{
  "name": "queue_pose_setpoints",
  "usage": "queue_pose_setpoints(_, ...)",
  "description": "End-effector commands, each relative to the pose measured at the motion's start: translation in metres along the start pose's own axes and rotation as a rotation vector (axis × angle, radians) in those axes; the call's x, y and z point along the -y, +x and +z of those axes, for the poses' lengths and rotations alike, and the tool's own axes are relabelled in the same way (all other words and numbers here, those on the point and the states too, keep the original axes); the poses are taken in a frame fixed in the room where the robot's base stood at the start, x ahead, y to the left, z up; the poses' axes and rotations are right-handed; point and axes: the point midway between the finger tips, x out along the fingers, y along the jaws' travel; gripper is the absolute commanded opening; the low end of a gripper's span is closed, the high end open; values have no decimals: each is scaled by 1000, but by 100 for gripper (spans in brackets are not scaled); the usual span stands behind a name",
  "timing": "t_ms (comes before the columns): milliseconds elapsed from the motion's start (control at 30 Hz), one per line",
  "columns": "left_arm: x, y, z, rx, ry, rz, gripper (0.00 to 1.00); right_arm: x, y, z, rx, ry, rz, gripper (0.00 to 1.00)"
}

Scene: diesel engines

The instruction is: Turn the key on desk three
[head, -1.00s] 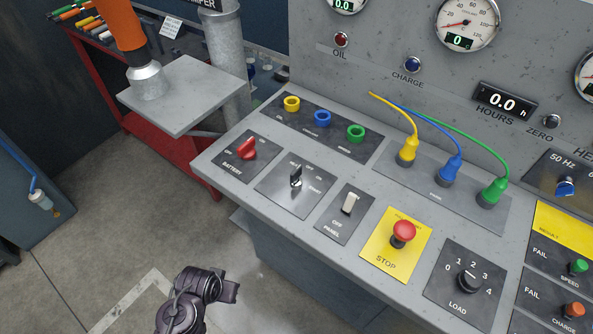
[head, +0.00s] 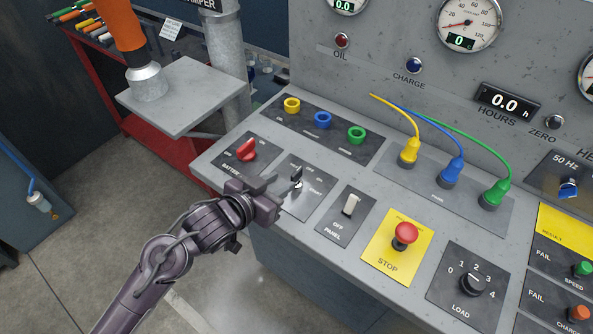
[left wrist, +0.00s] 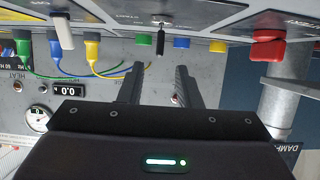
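The key (head: 297,177) is a small dark key standing in the switch on its grey plate, between the red battery switch (head: 247,150) and the white panel switch (head: 351,205). In the left wrist view the key (left wrist: 161,38) shows upright, just past the fingertips and in line with the gap between them. My left gripper (head: 280,190) is at the left side of the key plate and partly hides it. In the left wrist view its two fingers (left wrist: 160,72) are apart with nothing between them. I cannot tell whether a finger touches the key. My right gripper is not in view.
On the desk are a red stop button (head: 404,234), a load dial (head: 470,283), and yellow, blue and green sockets with cables (head: 409,150). An upright gauge panel (head: 380,30) stands behind.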

Motion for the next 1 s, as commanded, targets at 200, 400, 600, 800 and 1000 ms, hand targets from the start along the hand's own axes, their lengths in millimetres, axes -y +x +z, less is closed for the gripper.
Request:
queue_pose_setpoints(200,-1,27,-3,-6,-2,5,31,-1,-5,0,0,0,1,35)
queue_pose_setpoints(400,-1,59,-2,-5,-1,3,31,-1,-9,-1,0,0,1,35)
queue_pose_setpoints(600,0,75,-2,-4,1,3,31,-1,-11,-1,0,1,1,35)
queue_pose_setpoints(800,-1,77,-1,-3,2,3,31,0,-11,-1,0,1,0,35)
queue_pose_setpoints(1000,-1,76,-1,-3,1,2,16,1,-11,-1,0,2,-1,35)
